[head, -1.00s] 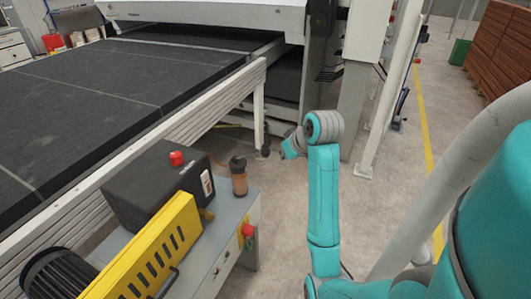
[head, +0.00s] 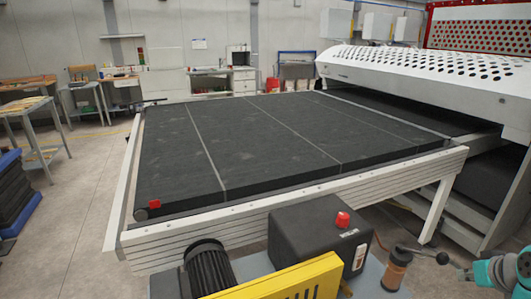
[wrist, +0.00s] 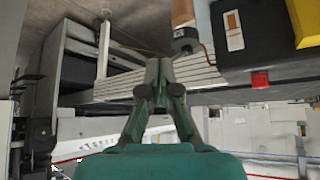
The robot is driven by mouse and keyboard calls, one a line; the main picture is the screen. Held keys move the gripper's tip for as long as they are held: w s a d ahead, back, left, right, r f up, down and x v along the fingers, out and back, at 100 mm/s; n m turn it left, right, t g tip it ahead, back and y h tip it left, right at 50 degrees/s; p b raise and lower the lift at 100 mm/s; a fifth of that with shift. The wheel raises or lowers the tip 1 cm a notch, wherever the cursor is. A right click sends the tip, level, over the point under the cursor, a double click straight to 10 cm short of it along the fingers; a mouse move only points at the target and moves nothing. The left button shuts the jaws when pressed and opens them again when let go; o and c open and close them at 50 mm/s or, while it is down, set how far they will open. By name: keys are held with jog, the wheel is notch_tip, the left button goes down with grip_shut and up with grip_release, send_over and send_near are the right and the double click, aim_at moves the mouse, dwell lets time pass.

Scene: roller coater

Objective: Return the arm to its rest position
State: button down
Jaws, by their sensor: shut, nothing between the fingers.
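My gripper (wrist: 158,68) shows in the wrist view with its two dark fingers together at the tips and nothing between them. Only a small teal part of my arm (head: 512,270) shows at the lower right edge of the head view. The wrist picture is upside down, with the conveyor frame (wrist: 195,70) behind the fingers. The fingers look clear of the surrounding things, though the distance is hard to judge.
A black conveyor bed (head: 270,140) leads into the white coater (head: 410,75). In front stand a black box (head: 305,235) with a red button (head: 342,219), a yellow guard (head: 285,280), a motor (head: 208,266) and a brown-and-black bottle-like item (head: 396,268). Open floor (head: 80,235) lies left.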

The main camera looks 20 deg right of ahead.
jog(key=w+a+f+t, duration=0.2)
jog(key=w+a+f, duration=0.2)
jog(key=a+f, duration=0.85)
jog(key=s+a+f+n+t, duration=0.1)
jog(key=s+a+f, duration=0.15)
jog(key=a, duration=0.35)
jog(key=s+a+f, duration=0.1)
jog(key=a+f, duration=0.3)
jog(key=a, duration=0.2)
jog(key=s+a+r+n+t+y, duration=0.1)
jog(key=s+a+r+n+t, duration=0.1)
jog(key=s+a, duration=0.6)
jog(key=s+a+r+n+t+y, duration=0.2)
jog(key=s+a+r, duration=0.3)
jog(key=s, duration=1.1)
jog(key=a+t, duration=0.1)
jog(key=a, duration=0.2)
jog(key=shift+a+n+y, duration=0.25)
jog(key=shift+n+y, duration=0.05)
jog(key=shift+w+r, duration=0.1)
